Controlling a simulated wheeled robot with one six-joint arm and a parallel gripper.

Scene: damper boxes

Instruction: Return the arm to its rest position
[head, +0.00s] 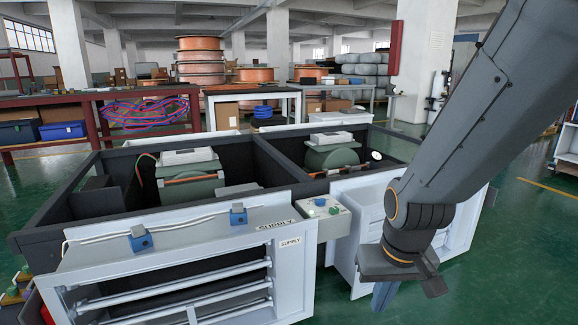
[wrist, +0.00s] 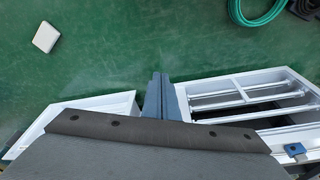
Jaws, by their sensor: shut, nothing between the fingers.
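My grey arm reaches down from the upper right in the head view. My gripper (head: 383,296) hangs in front of the right white damper box (head: 352,222), mostly below the wrist joint. In the wrist view the blue-grey fingers of my gripper (wrist: 159,92) lie together, shut and empty, over the gap between two white boxes. The left white damper box (head: 85,270) has several louver bars and a "SUPPLY" label. It also shows at the right of the wrist view (wrist: 285,78).
A dark open-topped frame (head: 95,215) with green motor units (head: 190,180) stands behind the boxes.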

